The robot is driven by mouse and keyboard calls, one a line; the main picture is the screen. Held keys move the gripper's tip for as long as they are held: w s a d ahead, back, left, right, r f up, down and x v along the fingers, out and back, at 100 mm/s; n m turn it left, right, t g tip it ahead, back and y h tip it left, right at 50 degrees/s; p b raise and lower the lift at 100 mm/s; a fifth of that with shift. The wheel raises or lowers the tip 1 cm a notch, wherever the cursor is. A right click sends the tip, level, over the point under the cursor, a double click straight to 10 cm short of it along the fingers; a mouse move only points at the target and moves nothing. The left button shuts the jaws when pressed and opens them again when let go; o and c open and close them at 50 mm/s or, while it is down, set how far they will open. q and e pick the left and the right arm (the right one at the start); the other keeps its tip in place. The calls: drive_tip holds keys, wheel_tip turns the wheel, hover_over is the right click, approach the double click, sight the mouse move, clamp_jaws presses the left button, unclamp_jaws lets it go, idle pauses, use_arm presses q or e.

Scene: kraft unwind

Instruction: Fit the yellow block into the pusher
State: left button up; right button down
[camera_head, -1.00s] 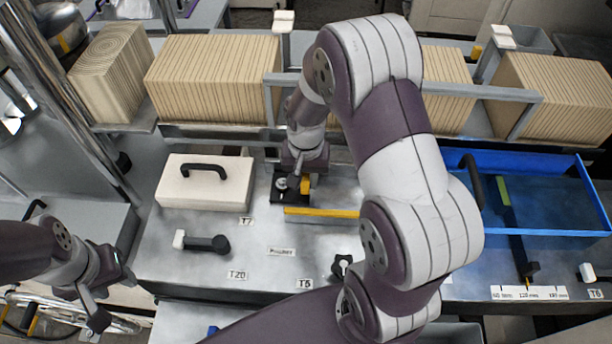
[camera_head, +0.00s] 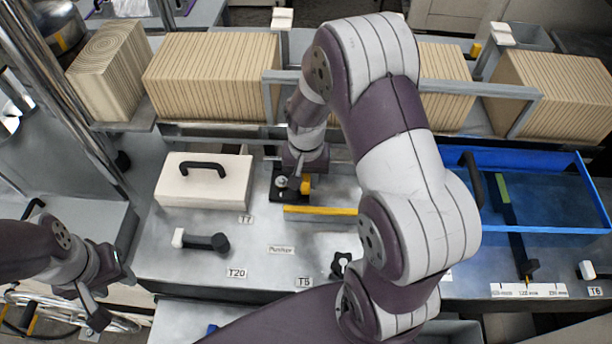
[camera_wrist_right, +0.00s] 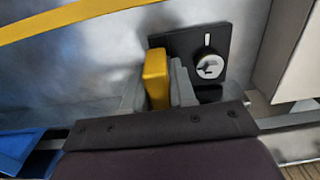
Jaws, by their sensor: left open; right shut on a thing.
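The yellow block (camera_wrist_right: 157,78) sits between the fingers of my right gripper (camera_wrist_right: 158,92), which is shut on it. In the head view the yellow block (camera_head: 305,184) shows just below my right wrist, beside a black fixture (camera_head: 281,186) with a silver knob. In the right wrist view the black fixture (camera_wrist_right: 192,42) is right behind and beside the block; I cannot tell if they touch. A label reading Pusher (camera_head: 281,249) lies in front. A long yellow-edged bar (camera_head: 325,210) lies between label and fixture. My left gripper (camera_head: 108,293) is open and empty at the far left.
A white case (camera_head: 204,184) with a black handle stands left of the fixture. A black-handled tool (camera_head: 206,242) and a black star knob (camera_head: 341,264) lie nearer. A blue tray (camera_head: 540,232) is at right. Striped stacks (camera_head: 210,80) and a grey rail stand behind.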

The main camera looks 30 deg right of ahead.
drive_tip(key=shift+f, duration=0.4)
idle(0.8)
drive_tip(key=c, duration=0.8)
unclamp_jaws()
drive_tip(key=shift+c, duration=0.2)
wheel_tip(320, 180, up, 13)
drive_tip(key=p, duration=1.1)
drive_tip(key=shift+f, duration=0.15)
